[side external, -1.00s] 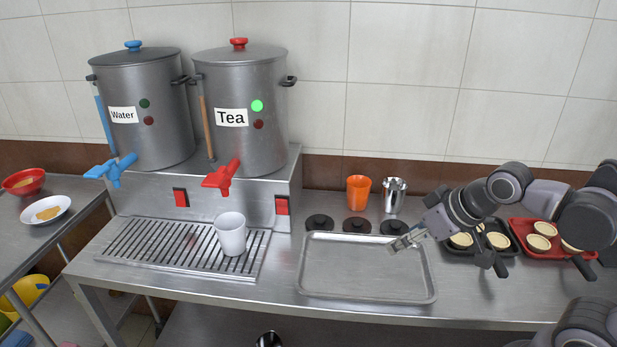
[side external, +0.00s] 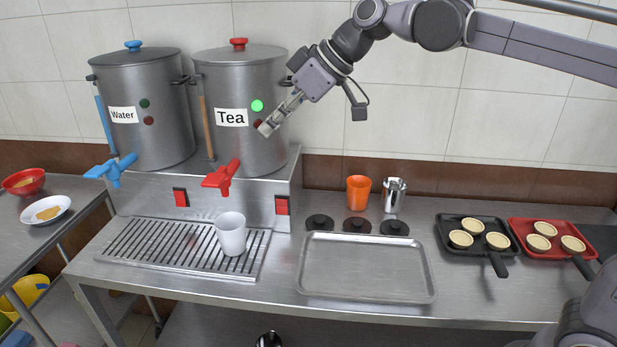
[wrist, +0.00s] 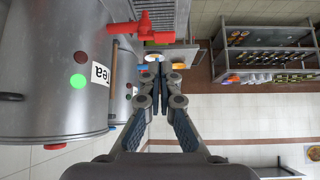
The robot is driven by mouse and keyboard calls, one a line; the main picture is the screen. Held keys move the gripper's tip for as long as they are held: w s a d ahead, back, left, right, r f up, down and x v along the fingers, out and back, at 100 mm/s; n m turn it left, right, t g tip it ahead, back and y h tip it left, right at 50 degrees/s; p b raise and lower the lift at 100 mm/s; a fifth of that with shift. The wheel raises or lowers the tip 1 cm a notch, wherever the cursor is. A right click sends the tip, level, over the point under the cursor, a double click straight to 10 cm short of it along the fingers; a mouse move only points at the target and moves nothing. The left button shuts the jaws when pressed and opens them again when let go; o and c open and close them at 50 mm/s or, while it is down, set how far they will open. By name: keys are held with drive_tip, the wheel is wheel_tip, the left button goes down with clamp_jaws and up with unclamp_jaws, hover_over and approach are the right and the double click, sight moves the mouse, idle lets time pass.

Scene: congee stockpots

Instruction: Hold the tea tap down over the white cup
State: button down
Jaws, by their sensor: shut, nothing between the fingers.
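The red tea tap (side external: 222,178) sticks out from the foot of the steel pot labelled Tea (side external: 262,90); it also shows in the wrist view (wrist: 140,28). A green light glows on that pot. The white cup (side external: 231,234) stands upright on the drip grille, below and slightly right of the tap. My gripper (side external: 264,130) is shut and empty. In the side view it appears in front of the Tea pot, above and to the right of the tap, apart from the tap. In the wrist view its fingers (wrist: 159,88) meet, with the tap ahead and left.
The Water pot (side external: 140,105) with its blue tap (side external: 112,170) stands left of the Tea pot. An empty steel tray (side external: 366,285), black lids (side external: 356,225), an orange cup (side external: 358,191) and a steel cup (side external: 394,194) are to the right. Pans of tarts lie farther right.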

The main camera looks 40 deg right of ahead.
drive_tip(key=shift+n+y, duration=0.4)
drive_tip(key=shift+n, duration=0.2)
drive_tip(key=w+a+r, duration=0.2)
drive_tip(key=a, duration=0.1)
drive_tip(key=shift+w, duration=0.25)
hover_over(207, 179)
drive_tip(key=s+d, duration=0.2)
wheel_tip(207, 179, down, 7)
wheel_tip(207, 179, down, 3)
drive_tip(key=shift+f, duration=0.55)
